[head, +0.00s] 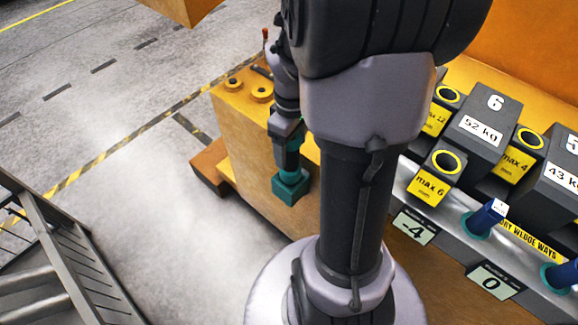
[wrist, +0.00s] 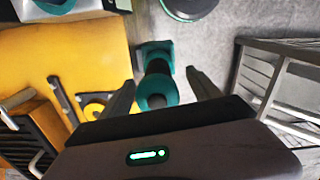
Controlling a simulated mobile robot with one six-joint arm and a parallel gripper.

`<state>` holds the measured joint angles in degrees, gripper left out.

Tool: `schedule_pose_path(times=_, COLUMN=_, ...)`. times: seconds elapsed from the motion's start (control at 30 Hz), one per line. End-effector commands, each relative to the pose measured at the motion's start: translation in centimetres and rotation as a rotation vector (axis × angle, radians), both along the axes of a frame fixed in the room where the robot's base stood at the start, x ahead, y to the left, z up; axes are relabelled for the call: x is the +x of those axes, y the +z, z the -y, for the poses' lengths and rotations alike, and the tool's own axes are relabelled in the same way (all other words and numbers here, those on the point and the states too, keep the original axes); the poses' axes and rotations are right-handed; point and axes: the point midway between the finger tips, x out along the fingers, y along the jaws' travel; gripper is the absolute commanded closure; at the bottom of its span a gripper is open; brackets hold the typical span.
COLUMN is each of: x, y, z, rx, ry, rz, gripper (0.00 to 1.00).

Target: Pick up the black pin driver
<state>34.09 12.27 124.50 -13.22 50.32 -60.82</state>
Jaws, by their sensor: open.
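The black pin driver (wrist: 157,67) shows in the wrist view as a short dark shaft with a round teal end nearer the camera and a square teal foot beyond. In the head view its teal lower part (head: 290,184) shows by the near left corner of the orange bench, below my gripper (head: 287,130); its upper part is mostly hidden. In the wrist view my gripper (wrist: 162,76) is open, its dark fingers to either side of the driver. I cannot tell whether they touch it.
The orange bench (head: 250,135) carries yellow discs (head: 262,91). Weights, including a 52 kg casting (head: 480,132), stand at right behind blue pins (head: 485,217) in teal collars. Grey metal steps (head: 60,260) stand at lower left. The floor between is clear.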

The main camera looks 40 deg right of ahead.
Motion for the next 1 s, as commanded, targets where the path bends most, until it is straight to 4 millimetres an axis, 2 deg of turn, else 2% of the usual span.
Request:
schedule_pose_path(times=0.23, x=0.5, y=-4.8, z=0.3, rx=0.001, ry=0.001, rz=-0.002, gripper=0.28)
schedule_pose_path(times=0.47, x=0.6, y=-4.8, z=0.3, rx=0.001, ry=0.000, rz=0.000, gripper=0.30)
schedule_pose_path(times=0.8, x=0.6, y=-4.8, z=0.3, rx=0.000, ry=0.000, rz=0.000, gripper=0.97)
schedule_pose_path(times=0.83, x=0.6, y=-4.8, z=0.3, rx=0.000, ry=0.000, rz=0.000, gripper=1.00)
schedule_pose_path(times=1.0, x=0.6, y=-4.7, z=0.4, rx=-0.001, ry=0.000, rz=0.001, gripper=1.00)
